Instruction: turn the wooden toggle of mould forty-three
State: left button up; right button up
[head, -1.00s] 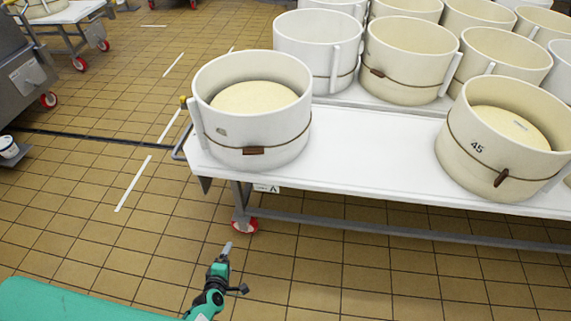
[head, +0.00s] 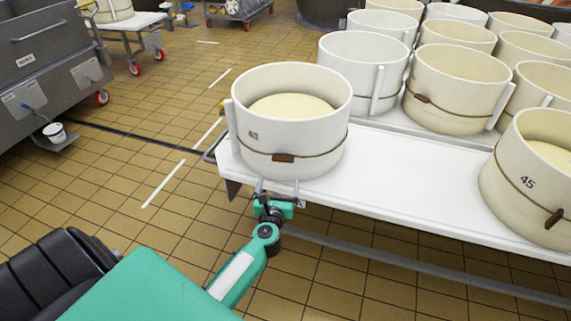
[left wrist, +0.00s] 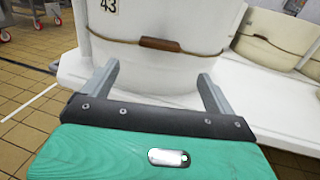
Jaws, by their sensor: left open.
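Mould forty-three (head: 300,110) is a white round tub with a pale cheese inside, at the near left end of the white table. It also shows in the left wrist view (left wrist: 200,58), with its number 43. Its brown wooden toggle (head: 283,158) lies level on the cord around the front; it also shows in the left wrist view (left wrist: 160,44). My left gripper (head: 276,186) is open and empty, in front of and a little below the toggle, apart from it. In the left wrist view its fingers (left wrist: 158,80) stand on either side, below the toggle. My right gripper is out of view.
The white table (head: 400,185) has bare room between mould forty-three and mould forty-five (head: 535,185) at the right. Several more moulds (head: 455,85) stand behind.

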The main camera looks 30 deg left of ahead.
aim_at(283, 158)
pick_arm(q)
jog(key=x, duration=1)
jog(key=shift+w+a, duration=0.1)
jog(key=shift+w, duration=0.05)
jog(key=c, duration=1)
